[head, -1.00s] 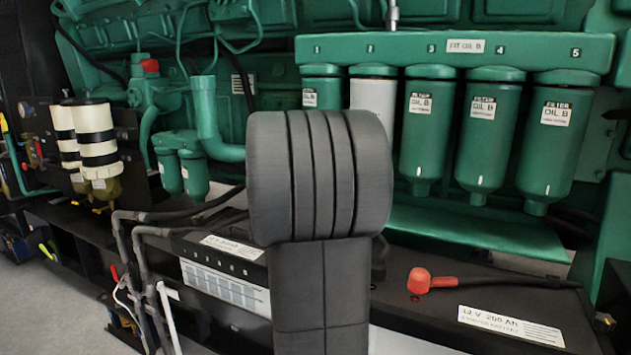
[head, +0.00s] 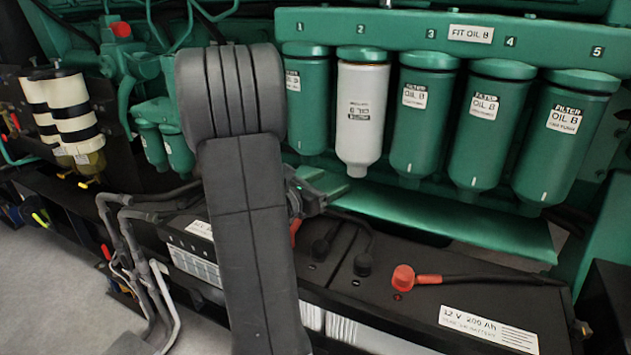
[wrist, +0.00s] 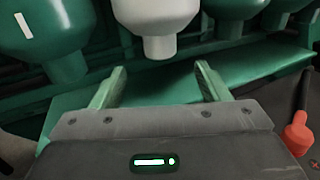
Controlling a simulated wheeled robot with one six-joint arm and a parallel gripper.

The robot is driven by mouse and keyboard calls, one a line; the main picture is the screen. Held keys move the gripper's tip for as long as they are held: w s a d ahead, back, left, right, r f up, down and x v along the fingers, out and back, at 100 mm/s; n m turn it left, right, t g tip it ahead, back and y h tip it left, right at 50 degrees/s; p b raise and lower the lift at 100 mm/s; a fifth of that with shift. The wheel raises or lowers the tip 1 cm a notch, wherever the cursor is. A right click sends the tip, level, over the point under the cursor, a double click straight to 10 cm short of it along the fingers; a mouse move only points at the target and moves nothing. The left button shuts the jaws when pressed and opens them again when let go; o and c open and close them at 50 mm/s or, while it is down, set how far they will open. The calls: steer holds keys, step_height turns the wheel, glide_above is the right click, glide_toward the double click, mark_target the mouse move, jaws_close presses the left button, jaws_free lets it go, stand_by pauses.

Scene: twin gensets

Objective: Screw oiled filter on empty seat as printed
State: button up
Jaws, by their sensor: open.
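A white filter (head: 361,115) hangs upright under seat 2 of the green header (head: 400,30), which carries a plate reading "FIT OIL B". Its label is upside down and a thin gold band shows near its top. I cannot tell how tightly it sits. My gripper (head: 326,186) is just below and left of the white filter in the head view, partly hidden by my arm. In the wrist view my gripper (wrist: 160,80) is open and empty, its two green fingers apart. The white filter's lower end (wrist: 158,30) is beyond and above the fingertips, not between them.
Green OIL B filters hang at seat 1 (head: 307,100), seat 3 (head: 421,115), seat 4 (head: 486,120) and seat 5 (head: 562,130). A green ledge (head: 450,222) runs below. A battery (head: 400,320) with a red terminal cap (head: 403,278) stands in front. Black-and-white canisters (head: 65,115) are at left.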

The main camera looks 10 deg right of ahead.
mark_target(351, 173)
steer(key=b+x, duration=0.2)
steer(key=x, duration=0.7)
steer(key=shift+f, duration=0.15)
steer(key=shift+b+x, duration=0.55)
steer(key=shift+x, duration=0.55)
